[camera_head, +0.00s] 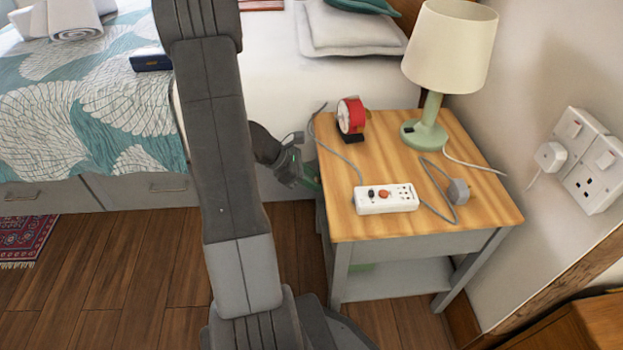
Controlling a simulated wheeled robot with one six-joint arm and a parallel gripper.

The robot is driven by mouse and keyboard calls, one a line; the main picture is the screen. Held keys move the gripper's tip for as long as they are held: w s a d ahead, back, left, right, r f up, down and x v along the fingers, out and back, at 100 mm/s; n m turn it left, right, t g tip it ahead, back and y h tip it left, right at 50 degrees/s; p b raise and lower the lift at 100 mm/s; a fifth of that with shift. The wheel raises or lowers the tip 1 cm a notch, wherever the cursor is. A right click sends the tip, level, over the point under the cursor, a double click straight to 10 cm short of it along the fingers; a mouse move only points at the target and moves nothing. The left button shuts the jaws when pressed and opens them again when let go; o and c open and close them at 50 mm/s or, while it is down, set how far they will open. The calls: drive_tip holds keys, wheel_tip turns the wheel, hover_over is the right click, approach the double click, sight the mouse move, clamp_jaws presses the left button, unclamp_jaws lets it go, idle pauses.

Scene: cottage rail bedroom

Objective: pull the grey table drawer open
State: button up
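The grey table has a wooden top (345,215) and stands to the right of my arm. Its near side shows a plain grey panel (420,246) with no handle in sight. My gripper (297,172) is at the table's left side, close to the edge of the top. The drawer front is not clearly seen; the left side of the table is steeply foreshortened and partly behind my gripper. I cannot tell whether my gripper touches the table or whether its fingers are open or shut.
On the tabletop are a red alarm clock (351,116), a white power strip (386,199) with cables, and a lamp (449,48). The bed (130,110) lies behind and left. A wall with sockets (585,160) is right.

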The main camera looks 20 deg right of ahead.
clamp_jaws()
drive_tip(key=w+a+p, duration=0.3)
drive_tip(key=a, duration=0.8)
drive_tip(key=w+a+p, duration=0.3)
drive_tip(key=a+p, duration=0.1)
drive_tip(key=a, duration=0.8)
drive_tip(key=shift+a, duration=0.1)
drive_tip(key=o, duration=0.5)
unclamp_jaws()
drive_tip(key=p+v, duration=0.3)
drive_tip(key=v, duration=1)
drive_tip(key=shift+a+r, duration=0.3)
